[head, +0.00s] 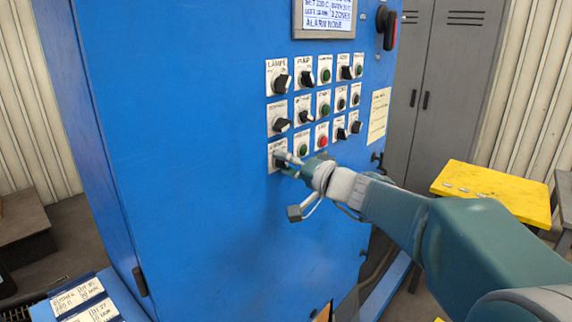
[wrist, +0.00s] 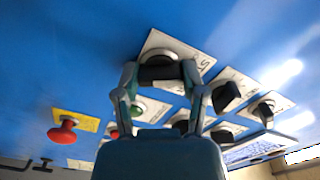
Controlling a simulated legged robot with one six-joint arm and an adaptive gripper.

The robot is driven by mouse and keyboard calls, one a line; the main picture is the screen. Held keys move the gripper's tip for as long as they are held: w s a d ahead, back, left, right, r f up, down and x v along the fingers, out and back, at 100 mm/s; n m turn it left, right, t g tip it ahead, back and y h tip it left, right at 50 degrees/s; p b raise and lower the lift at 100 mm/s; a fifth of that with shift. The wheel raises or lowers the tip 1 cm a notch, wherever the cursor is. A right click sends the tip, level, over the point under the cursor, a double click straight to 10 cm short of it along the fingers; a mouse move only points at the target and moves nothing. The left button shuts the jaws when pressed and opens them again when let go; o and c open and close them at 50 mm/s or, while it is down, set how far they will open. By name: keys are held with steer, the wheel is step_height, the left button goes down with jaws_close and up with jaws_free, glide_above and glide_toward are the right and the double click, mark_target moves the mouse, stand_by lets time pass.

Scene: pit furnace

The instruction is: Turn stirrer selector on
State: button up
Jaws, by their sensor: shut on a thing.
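The stirrer selector (wrist: 158,57) is a black knob on a white label plate. The plate's lettering is partly hidden, with "ST" showing in the wrist view. In the head view its plate (head: 273,148) is at the lower left corner of the switch panel, and my gripper covers most of the knob. My gripper (wrist: 160,72) is shut on the knob, one finger at each side. In the head view my gripper (head: 284,162) reaches the plate from the right. The knob's pointer direction is hidden.
The blue cabinet (head: 190,140) carries several rows of knobs and buttons. A red button (head: 322,140) and green button (head: 303,149) sit close to my gripper. A red mushroom button (wrist: 62,132) shows in the wrist view. A yellow table (head: 495,190) stands at right.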

steer(key=shift+f, duration=0.15)
steer(key=m, duration=0.6)
steer(key=shift+f, duration=0.1)
steer(key=m, duration=0.5)
steer(key=shift+f+m, duration=0.1)
steer(key=shift+m, duration=0.3)
stand_by(0.3)
steer(key=o, duration=1.2)
steer(key=shift+c, duration=0.2)
steer(key=shift+r, duration=0.2)
